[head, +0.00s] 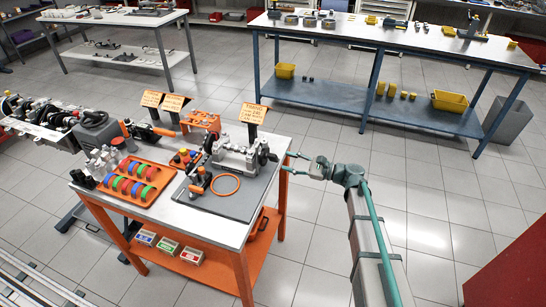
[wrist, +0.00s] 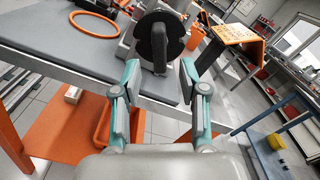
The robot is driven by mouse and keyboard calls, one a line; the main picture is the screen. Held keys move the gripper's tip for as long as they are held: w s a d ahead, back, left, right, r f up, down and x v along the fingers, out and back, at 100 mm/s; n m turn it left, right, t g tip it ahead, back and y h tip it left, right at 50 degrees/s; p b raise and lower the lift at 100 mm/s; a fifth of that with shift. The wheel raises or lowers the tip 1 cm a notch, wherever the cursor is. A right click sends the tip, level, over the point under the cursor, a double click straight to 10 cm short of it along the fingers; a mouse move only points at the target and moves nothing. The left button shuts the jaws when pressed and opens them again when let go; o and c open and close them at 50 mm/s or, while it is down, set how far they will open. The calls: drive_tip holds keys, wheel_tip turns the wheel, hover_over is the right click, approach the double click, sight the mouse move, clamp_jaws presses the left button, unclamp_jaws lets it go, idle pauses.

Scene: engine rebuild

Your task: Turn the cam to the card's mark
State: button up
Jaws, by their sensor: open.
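The cam rig (head: 236,157) is a grey metal assembly on a dark mat at the right end of the orange-framed workbench. A black round wheel (head: 262,151) sits at its right end. In the wrist view this wheel (wrist: 174,30) is a black disc with an upright dark grip bar (wrist: 158,48) across its face. My gripper (head: 290,163) is to the right of the wheel. In the wrist view my gripper (wrist: 159,80) is open, one finger on each side of the bar's lower end, with visible gaps. An orange task card (head: 253,113) stands behind the rig; its mark is too small to read.
An orange ring (head: 225,184) lies on the mat (head: 237,207). An orange tray (head: 118,187) of coloured rings stands left. The bench edge (wrist: 70,73) and an orange lower shelf (wrist: 60,128) lie below my gripper. Open floor lies to the right.

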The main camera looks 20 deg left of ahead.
sight(278, 159)
drive_tip(key=shift+a+p, duration=0.75)
drive_tip(key=shift+a, duration=2.45)
clamp_jaws()
